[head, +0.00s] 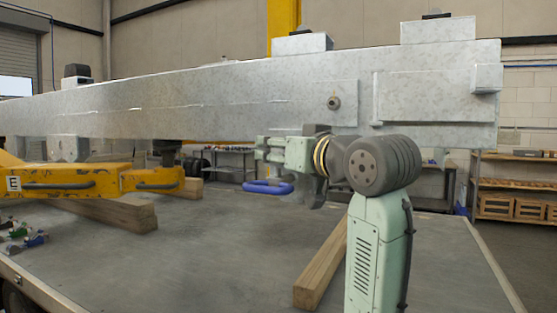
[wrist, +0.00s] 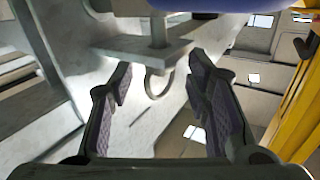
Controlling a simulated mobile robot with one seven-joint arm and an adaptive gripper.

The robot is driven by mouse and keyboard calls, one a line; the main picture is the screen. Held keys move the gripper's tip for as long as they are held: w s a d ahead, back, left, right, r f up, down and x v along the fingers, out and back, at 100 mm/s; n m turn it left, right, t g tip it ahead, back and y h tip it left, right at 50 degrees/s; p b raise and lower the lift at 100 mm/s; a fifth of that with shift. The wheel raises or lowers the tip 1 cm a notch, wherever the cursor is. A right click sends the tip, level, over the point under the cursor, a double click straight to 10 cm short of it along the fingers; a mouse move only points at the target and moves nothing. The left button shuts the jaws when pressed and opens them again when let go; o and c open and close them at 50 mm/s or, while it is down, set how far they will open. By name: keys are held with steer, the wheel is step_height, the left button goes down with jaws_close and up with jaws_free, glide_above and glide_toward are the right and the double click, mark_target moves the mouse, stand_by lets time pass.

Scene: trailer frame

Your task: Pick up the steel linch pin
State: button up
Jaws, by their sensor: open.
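In the wrist view, my gripper (wrist: 160,105) is open, with a dark padded finger on each side. A grey curved ring (wrist: 158,84), apparently part of the steel linch pin, hangs between and beyond the fingers, just under a pale metal plate (wrist: 145,50). A round grey shaft (wrist: 157,30) stands above the plate. No finger is seen touching the ring. In the head view, the end of my arm is in front of the beam's lower edge; the fingertips and the linch pin cannot be made out there.
A long galvanised beam (head: 220,100) spans the head view above a grey deck (head: 220,250). A blue loop (head: 268,188) shows beside my arm's end. Timber blocks (head: 323,265) lie on the deck; a yellow bar (head: 90,182) is at left. Mid-deck is clear.

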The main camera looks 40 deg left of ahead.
steer(key=shift+c, duration=0.4)
jaws_close()
